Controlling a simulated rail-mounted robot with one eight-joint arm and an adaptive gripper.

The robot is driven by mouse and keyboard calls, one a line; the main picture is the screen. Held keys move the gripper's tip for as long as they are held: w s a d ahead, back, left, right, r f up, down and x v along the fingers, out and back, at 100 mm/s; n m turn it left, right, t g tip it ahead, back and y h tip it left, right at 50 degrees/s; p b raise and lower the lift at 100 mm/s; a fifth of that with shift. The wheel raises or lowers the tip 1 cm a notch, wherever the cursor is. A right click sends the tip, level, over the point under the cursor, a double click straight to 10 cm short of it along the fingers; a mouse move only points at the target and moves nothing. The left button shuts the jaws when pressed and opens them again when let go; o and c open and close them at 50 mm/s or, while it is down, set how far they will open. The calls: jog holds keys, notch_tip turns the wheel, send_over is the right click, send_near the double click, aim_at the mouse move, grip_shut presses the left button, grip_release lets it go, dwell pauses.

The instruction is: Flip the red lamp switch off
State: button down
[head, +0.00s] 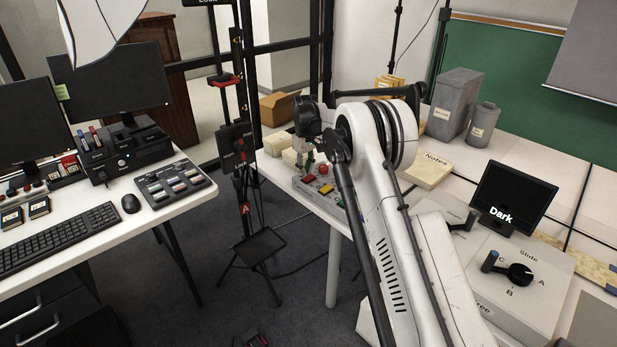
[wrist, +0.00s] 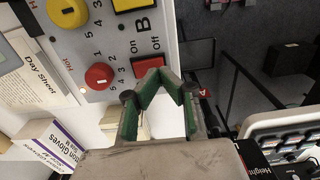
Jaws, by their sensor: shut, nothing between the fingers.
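A grey control panel (head: 338,207) stands on the right-hand table, with red and yellow controls. Contact is not clear.
In the head view, a black tripod stand (head: 240,150) rises between the tables.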

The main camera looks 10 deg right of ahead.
aim_at(306, 180)
jog(key=shift+r+p, duration=0.55)
jog(key=shift+r, duration=1.35)
jog(key=shift+r, duration=0.2)
jog(key=s+r+m+t, duration=0.1)
jog(key=s+r, duration=0.3)
jog(key=r, duration=0.3)
jog(key=s+r+t, duration=0.1)
jog(key=s+r, duration=0.3)
jog(key=r, duration=0.3)
jog(key=s+r+m+t, duration=0.1)
jog(key=s+r, duration=0.5)
jog(key=s, duration=0.5)
jog(key=s+r+m+t, duration=0.1)
jog(key=s+r, duration=0.4)
jog(key=s, duration=0.6)
jog(key=s+f+m+t, duration=0.1)
jog(key=s+f, duration=0.2)
jog(key=s, duration=0.9)
jog(key=s+f+m+t, duration=0.2)
jog(key=s+f, duration=0.2)
jog(key=s, duration=0.8)
jog(key=shift+s+d+f, duration=0.15)
jog(key=shift+d+f, duration=0.1)
jog(key=shift+d, duration=0.15)
